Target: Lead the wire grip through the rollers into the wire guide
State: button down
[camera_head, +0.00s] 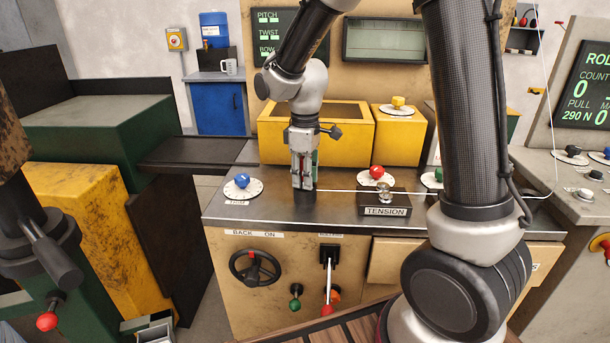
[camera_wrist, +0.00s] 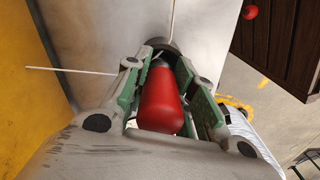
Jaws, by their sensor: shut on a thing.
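My gripper (camera_head: 303,178) is shut on the red wire grip (camera_wrist: 162,100), which fills the space between the fingers in the wrist view. The gripper points down just above the grey bench top (camera_head: 270,208). A short dark cylinder (camera_head: 305,198) stands right under the fingertips; I cannot tell whether they touch. A pale wire (camera_head: 340,191) runs level from the gripper to the right, to the metal roller post (camera_head: 385,190) on the TENSION block (camera_head: 384,211). Two pale strands (camera_wrist: 70,70) show in the wrist view. The wire guide cannot be clearly made out.
Blue (camera_head: 242,181), red (camera_head: 376,173) and green dial knobs stand on the bench around the wire. A yellow housing (camera_head: 315,140) closes the back. A handwheel (camera_head: 255,268) and a red-tipped lever (camera_head: 328,285) are on the front panel. My arm hides part of the right side.

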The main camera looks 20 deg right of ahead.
jog(key=c, duration=1.1)
grip_release()
jog(key=shift+r, duration=4.05)
